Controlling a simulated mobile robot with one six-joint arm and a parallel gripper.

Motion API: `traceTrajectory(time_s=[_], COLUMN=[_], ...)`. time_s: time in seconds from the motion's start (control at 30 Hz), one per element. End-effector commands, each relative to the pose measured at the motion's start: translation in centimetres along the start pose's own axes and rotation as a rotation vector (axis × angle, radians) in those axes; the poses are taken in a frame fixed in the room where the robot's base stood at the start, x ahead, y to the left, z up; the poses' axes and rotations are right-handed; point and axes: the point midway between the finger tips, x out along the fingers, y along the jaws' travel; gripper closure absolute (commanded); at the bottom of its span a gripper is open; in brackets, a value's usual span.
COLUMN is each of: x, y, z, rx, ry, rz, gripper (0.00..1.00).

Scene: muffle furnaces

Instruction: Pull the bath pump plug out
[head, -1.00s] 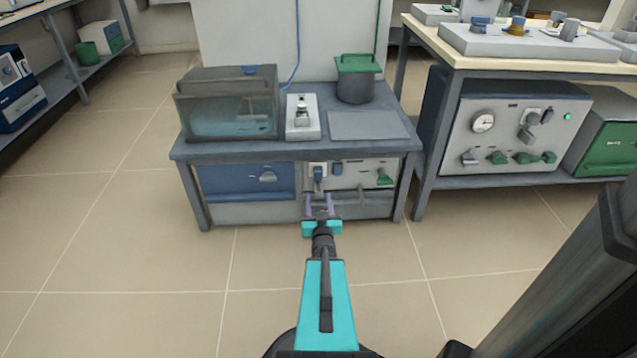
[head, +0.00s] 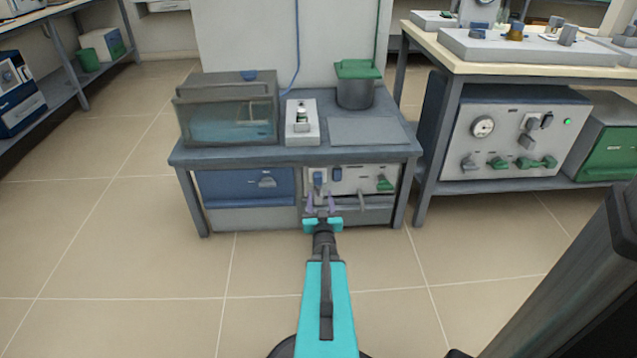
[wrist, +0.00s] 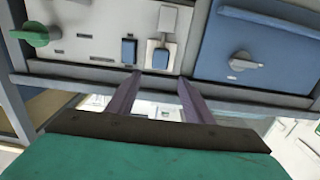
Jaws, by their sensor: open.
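A blue plug (head: 319,177) sits in a white socket plate on the grey panel under the low bench. It also shows in the wrist view (wrist: 160,55), just beyond and between my fingertips. A second blue piece (head: 337,174) is beside it on the panel, also in the wrist view (wrist: 128,50). I cannot tell from labels which belongs to the bath pump. My gripper (head: 321,202) has its two purple fingers spread and empty, in front of and slightly below the panel. The wrist view shows the open fingers (wrist: 158,80) apart from the plug.
A water bath (head: 228,122) stands on the bench above. A green handle (head: 385,184) and a blue drawer front (head: 246,187) flank the sockets. A bench edge or bar (wrist: 85,88) crosses near my fingers. Open floor lies in front.

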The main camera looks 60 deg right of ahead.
Motion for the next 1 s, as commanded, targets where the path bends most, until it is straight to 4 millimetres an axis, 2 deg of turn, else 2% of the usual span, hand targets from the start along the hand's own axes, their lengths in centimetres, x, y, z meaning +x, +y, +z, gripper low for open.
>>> traceTrajectory(time_s=[0.1, 0.7, 1.0], x=[1.6, 8.2, 10.1], y=[0.0, -0.1, -0.1], z=[0.2, 0.2, 0.1], rx=[0.0, 0.0, 0.0], ry=[0.001, 0.0, 0.0], rz=[-0.001, -0.001, -0.001], gripper=[0.53, 0.53, 0.53])
